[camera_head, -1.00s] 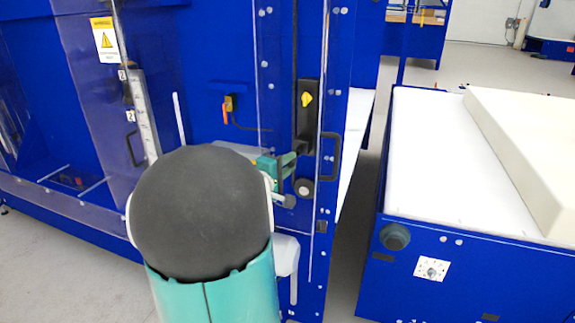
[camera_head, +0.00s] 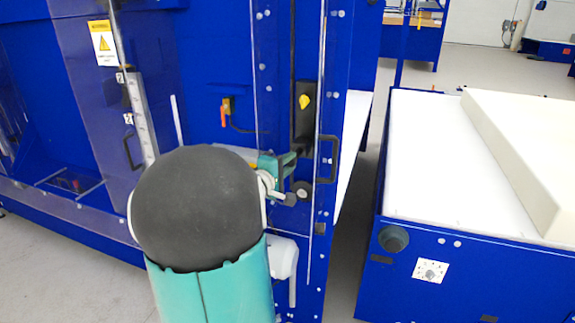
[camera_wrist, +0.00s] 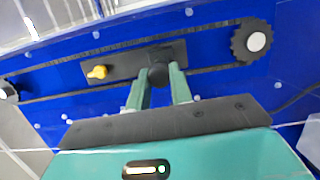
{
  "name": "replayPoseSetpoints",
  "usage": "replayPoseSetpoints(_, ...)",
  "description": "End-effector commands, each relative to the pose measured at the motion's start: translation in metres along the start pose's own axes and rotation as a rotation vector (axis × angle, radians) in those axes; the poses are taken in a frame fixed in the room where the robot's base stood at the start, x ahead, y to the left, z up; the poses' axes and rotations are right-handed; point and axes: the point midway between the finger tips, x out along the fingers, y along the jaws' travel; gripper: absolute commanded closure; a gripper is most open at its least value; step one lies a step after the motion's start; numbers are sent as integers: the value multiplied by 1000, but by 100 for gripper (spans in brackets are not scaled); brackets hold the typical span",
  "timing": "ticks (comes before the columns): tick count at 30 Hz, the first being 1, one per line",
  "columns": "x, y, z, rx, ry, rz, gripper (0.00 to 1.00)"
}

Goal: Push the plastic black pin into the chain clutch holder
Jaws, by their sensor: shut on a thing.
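The chain clutch holder (camera_wrist: 110,65) is a dark plate with a yellow knob (camera_wrist: 97,72), set on the blue panel. The plate also shows upright in the head view (camera_head: 306,118). The plastic black pin (camera_wrist: 158,68) is at the plate's right end in the wrist view. My gripper (camera_wrist: 161,78) has its two green fingers shut on the pin from either side. In the head view my gripper (camera_head: 292,160) is just below the plate, partly hidden behind my arm. How deep the pin sits cannot be told.
A black toothed wheel (camera_wrist: 251,40) is right of the pin in the wrist view. A black door handle (camera_head: 331,158) stands right of my gripper. A blue table (camera_head: 450,265) with a white top and a foam block (camera_head: 530,150) stands at the right, beyond a narrow floor gap.

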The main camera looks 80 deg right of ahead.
Motion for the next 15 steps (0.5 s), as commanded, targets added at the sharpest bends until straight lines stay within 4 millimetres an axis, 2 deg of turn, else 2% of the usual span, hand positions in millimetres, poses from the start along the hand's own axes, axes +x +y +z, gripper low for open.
replayPoseSetpoints(15,9,0,-3,0,0,-1,100)
